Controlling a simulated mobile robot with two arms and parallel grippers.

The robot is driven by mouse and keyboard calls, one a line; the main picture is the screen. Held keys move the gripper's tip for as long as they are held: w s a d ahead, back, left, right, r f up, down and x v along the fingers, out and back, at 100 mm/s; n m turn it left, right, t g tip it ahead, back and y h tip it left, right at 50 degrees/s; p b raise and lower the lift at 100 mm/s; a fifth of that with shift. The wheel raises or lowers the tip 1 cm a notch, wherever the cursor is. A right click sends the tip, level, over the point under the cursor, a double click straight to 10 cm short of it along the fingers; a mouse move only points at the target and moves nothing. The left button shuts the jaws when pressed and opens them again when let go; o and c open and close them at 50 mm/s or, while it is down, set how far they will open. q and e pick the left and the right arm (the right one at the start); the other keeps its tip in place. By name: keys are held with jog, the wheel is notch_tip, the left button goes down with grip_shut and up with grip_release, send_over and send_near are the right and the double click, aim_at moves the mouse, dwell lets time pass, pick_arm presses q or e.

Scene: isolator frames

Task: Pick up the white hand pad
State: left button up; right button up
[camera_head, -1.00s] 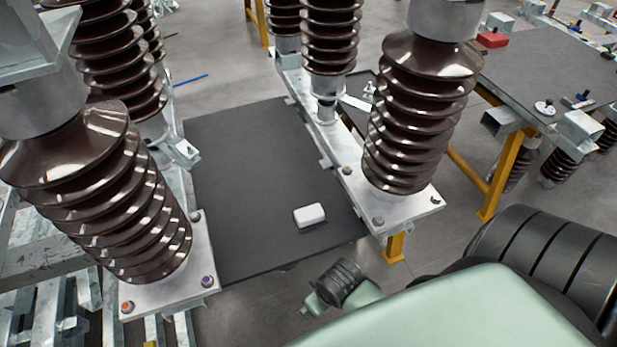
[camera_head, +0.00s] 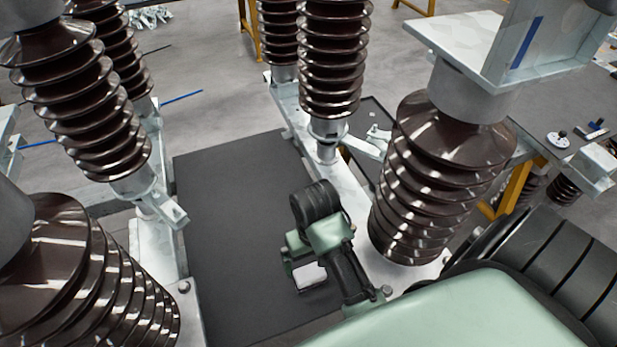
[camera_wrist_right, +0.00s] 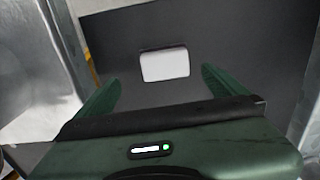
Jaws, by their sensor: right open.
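The white hand pad (camera_head: 311,277) lies on the dark grey board (camera_head: 225,215), partly hidden behind my right gripper in the head view. In the right wrist view the white hand pad (camera_wrist_right: 165,64) shows whole, a small rounded white block. My right gripper (camera_head: 306,283) is over the board at the pad. In the right wrist view its two green fingers (camera_wrist_right: 158,85) are spread apart, with the pad ahead of and between their tips. Nothing is held. I cannot tell the exact gap between fingertips and pad. My left gripper is not in view.
Tall brown ribbed insulators stand on both sides of the board, at the left (camera_head: 85,275) and close to my right arm (camera_head: 430,190). A metal bracket (camera_head: 500,45) tops the right one. A dark table (camera_head: 560,120) with small parts stands at the right.

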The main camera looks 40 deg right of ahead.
aim_at(310, 272)
jog(key=shift+w+d+f, duration=0.1)
jog(key=shift+w+d, duration=0.05)
jog(key=shift+w, duration=0.25)
jog(key=shift+f, duration=0.35)
jog(key=shift+s+a+f, duration=0.2)
jog(key=shift+f, duration=0.4)
jog(key=shift+s+a+f, duration=0.15)
jog(key=shift+a+f, duration=0.05)
jog(key=shift+f, duration=0.4)
notch_tip(310, 272, down, 4)
jog(key=shift+w+a+r, duration=0.1)
jog(key=shift+r, duration=0.05)
jog(key=shift+f, duration=0.25)
jog(key=c, duration=1.6)
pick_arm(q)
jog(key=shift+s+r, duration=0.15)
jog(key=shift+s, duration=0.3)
pick_arm(e)
jog(key=shift+o, duration=0.2)
